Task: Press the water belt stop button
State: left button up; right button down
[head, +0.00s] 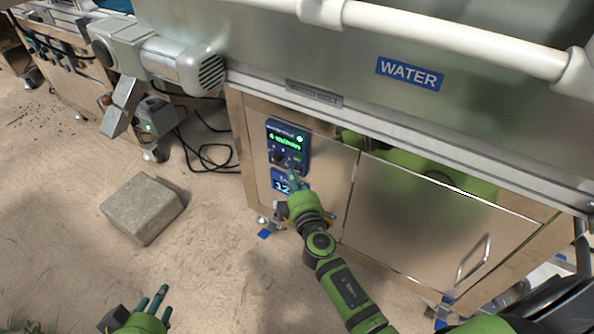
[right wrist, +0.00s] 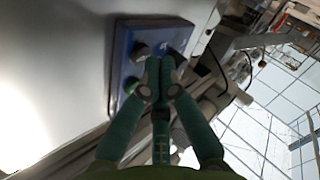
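The blue control panel (head: 272,136) with a green lit display sits on the steel cabinet under the WATER sign. My right gripper (head: 291,172) is at the panel's lower edge and covers part of its controls. In the right wrist view, my right gripper's fingertips (right wrist: 162,64) are together, with nothing seen between them, in front of the blue panel (right wrist: 122,45). A grey knob (right wrist: 139,52) and a green button (right wrist: 131,86) show left of the fingertips. Whether the fingers touch the panel is unclear. My left gripper (head: 155,297) is low at the left, fingers spread and empty.
A second blue display (head: 278,182) sits below the panel, partly hidden by my right gripper. A grey stone block (head: 143,207) lies on the sandy floor. A motor (head: 180,62) juts out at the upper left, with black cables (head: 208,160) below. A white pipe (head: 440,35) crosses the top.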

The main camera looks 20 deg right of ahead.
jog(key=shift+w+d, duration=0.2)
jog(key=shift+d, duration=0.1)
dwell(0.8)
jog(key=shift+a, duration=0.1)
jog(key=shift+s+a, duration=0.5)
jog(key=shift+a, duration=0.05)
jog(key=s+a, duration=0.1)
jog(key=a, duration=0.1)
jog(key=s+a+b, duration=0.1)
jog(key=s+a, duration=0.1)
jog(key=shift+b, duration=0.3)
jog(key=shift+d, duration=0.1)
dwell(0.4)
